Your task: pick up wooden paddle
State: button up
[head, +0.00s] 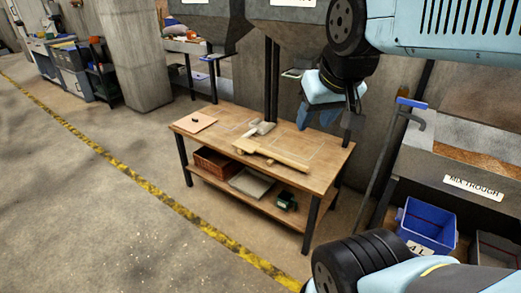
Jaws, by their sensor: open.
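A long light-brown wooden paddle (268,152) lies flat on the wooden workbench (225,112), near its front edge. Its wider part is toward the left and its narrow part points right. My gripper (317,116) hangs above the bench's back right part, with blue fingers pointing down. The fingers are apart with nothing between them. The gripper is clear of the paddle, up and to the right of it in the picture.
A pale grey object (262,128) lies just behind the paddle. A flat board (194,122) lies at the bench's left. A brown crate (212,161) and grey tray (250,183) stand on the lower shelf. A mix trough (474,186) and blue bin (428,221) are at right. Floor left is open.

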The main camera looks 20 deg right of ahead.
aim_at(249, 145)
jog(key=z, duration=0.05)
jog(key=i, duration=0.9)
jog(key=u, duration=0.1)
